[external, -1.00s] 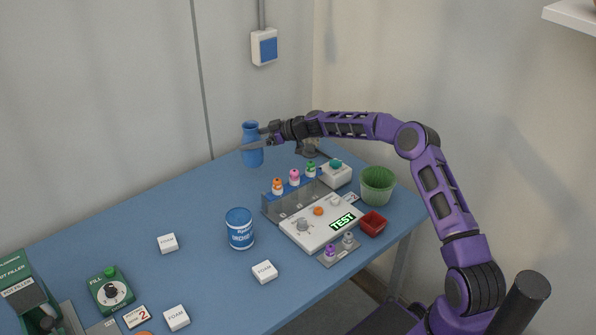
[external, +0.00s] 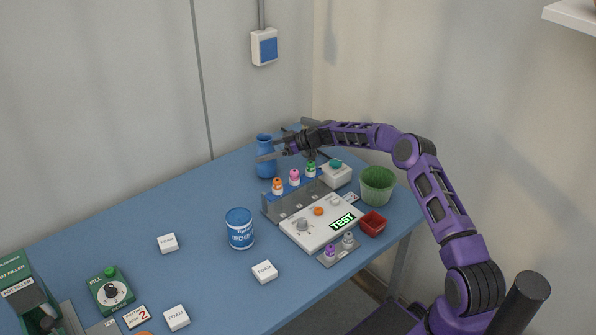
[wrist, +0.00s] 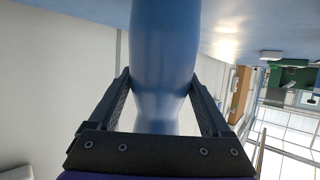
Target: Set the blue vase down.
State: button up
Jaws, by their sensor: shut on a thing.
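The blue vase (external: 265,163) is upright at the far back of the blue table, in front of the wall. My gripper (external: 275,147) is shut on it from the right, one finger on each side. In the wrist view the vase (wrist: 165,45) fills the space between the two dark fingers of my gripper (wrist: 160,80). The vase's base appears low over the table top or on it; I cannot tell whether they touch. Part of its neck is behind the gripper.
A rack with colour-capped bottles (external: 294,177), a white box (external: 336,174) and a green pot (external: 377,186) stand close by on the right. A blue tin (external: 239,229) stands nearer the front. The table (external: 205,200) left of the vase is clear.

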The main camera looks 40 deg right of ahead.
jog(key=shift+f, duration=0.5)
jog(key=shift+f, duration=0.15)
jog(key=o, duration=1.6)
jog(key=shift+r, duration=0.2)
jog(key=v, duration=1.2)
jog(key=shift+a, duration=0.1)
